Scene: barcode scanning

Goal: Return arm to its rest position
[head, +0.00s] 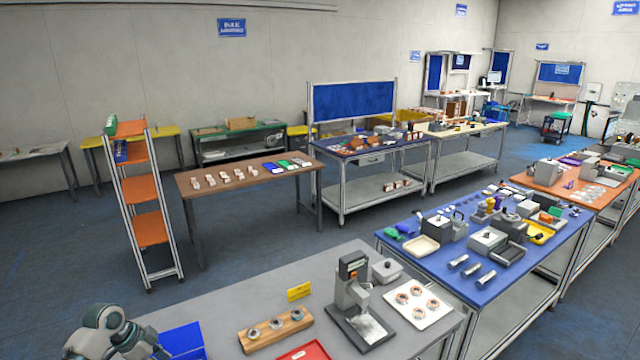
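Part of a grey, rounded arm of mine (105,332) shows at the bottom left corner, in front of the near grey table (225,305). Only its joints and links can be made out, and the lower part is cut off by the frame edge. I see no gripper fingers on it. My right arm and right gripper are out of view. No held object is visible.
The near table holds a blue bin (182,341), a wooden block with rings (275,330), a red tray (304,351), a grey press (355,300) and a white tray (417,303). A blue-topped table (480,283) stands right. Open floor (250,252) lies beyond.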

